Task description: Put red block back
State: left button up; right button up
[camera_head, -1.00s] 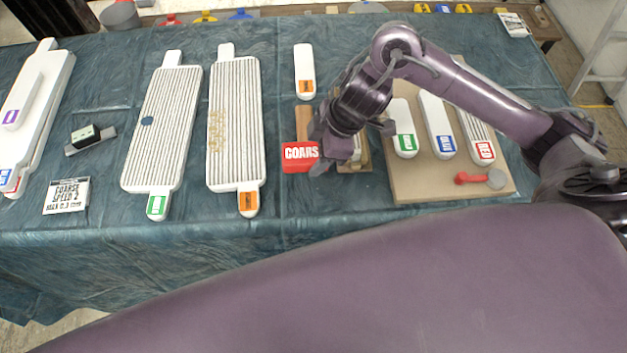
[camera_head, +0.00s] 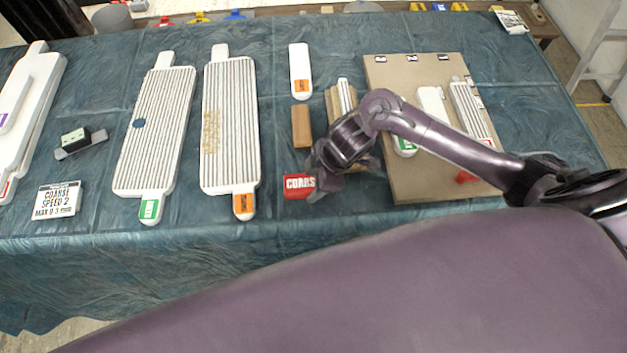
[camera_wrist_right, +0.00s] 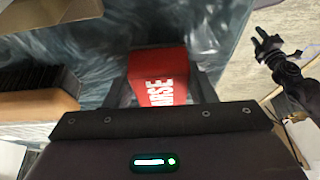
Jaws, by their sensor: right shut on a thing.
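The red block (camera_head: 298,187) has white lettering, partly readable as "COARS", and is near the front edge of the table. My right gripper (camera_head: 314,186) comes in from the right and is shut on it. In the right wrist view the red block (camera_wrist_right: 158,79) sits between the two dark fingers (camera_wrist_right: 161,92), with its lettering facing the camera. Blue cloth shows around it. I cannot tell whether the block touches the cloth.
A brown block (camera_head: 301,126) lies just behind the red block. A wooden-backed brush-like piece (camera_head: 343,97) is beside it. Two ribbed white boards (camera_head: 155,130) lie to the left. A tan board (camera_head: 400,78) with labelled white pieces is to the right. A card (camera_head: 57,200) lies front left.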

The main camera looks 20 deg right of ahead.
jog(key=shift+f, duration=0.2)
jog(key=o, duration=1)
jog(key=shift+d+r, duration=0.1)
jog(key=shift+r, duration=0.4)
jog(key=v, duration=1.1)
jog(key=shift+r+p, duration=0.2)
jog(key=shift+p, duration=0.15)
jog(key=shift+s+d, duration=0.1)
jog(key=shift+d, duration=0.05)
